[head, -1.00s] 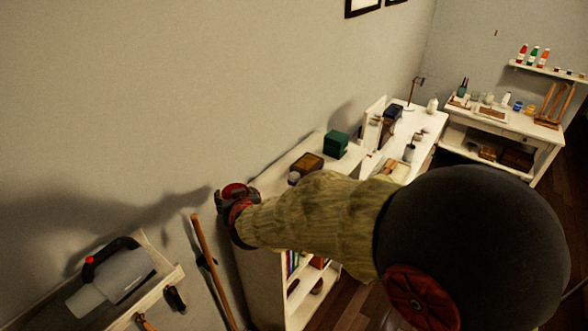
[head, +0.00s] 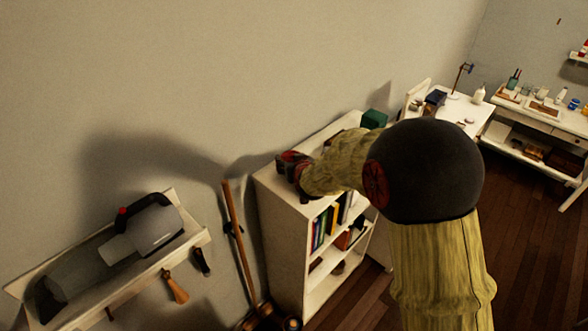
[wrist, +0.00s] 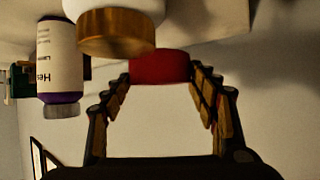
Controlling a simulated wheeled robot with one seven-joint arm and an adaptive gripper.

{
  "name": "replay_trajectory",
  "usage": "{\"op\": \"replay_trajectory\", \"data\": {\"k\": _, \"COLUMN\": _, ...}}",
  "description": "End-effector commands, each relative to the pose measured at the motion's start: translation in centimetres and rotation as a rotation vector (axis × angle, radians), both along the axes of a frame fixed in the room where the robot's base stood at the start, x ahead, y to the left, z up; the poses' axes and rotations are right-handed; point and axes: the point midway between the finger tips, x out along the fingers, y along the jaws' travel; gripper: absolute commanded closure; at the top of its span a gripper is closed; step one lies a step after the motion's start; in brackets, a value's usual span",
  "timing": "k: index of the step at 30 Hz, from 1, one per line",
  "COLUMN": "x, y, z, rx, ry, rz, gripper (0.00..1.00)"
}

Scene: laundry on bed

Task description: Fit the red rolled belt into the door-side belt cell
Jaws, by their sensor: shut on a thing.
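The red rolled belt (wrist: 160,67) shows in the wrist view as a short red roll between my fingertips. My gripper (wrist: 160,82) is shut on it, one finger pad on each side. In the head view my gripper (head: 291,164) is small and dark red, by the near left end of the white bookcase's top (head: 270,174). Whether the belt touches that top I cannot tell. I cannot make out a door-side belt cell in either view; my arm covers part of the bookcase top.
A green box (head: 374,119) stands farther along the bookcase. A wall shelf (head: 192,240) with a handheld vacuum (head: 145,228) and a leaning wooden pole (head: 240,240) are left.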

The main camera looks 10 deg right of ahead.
Motion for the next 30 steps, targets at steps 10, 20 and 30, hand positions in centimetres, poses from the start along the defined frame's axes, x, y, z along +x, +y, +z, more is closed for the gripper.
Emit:
{"op": "replay_trajectory", "data": {"k": 10, "x": 0.4, "y": -0.4, "z": -3.7, "rx": 0.001, "ry": 0.000, "rz": 0.000, "gripper": 0.70}}
{"op": "replay_trajectory", "data": {"k": 20, "x": 0.3, "y": -0.3, "z": -4.0, "rx": 0.001, "ry": 0.000, "rz": 0.000, "gripper": 0.70}}
{"op": "replay_trajectory", "data": {"k": 30, "x": 0.3, "y": -0.3, "z": -4.0, "rx": 0.001, "ry": 0.002, "rz": 0.000, "gripper": 0.23}}
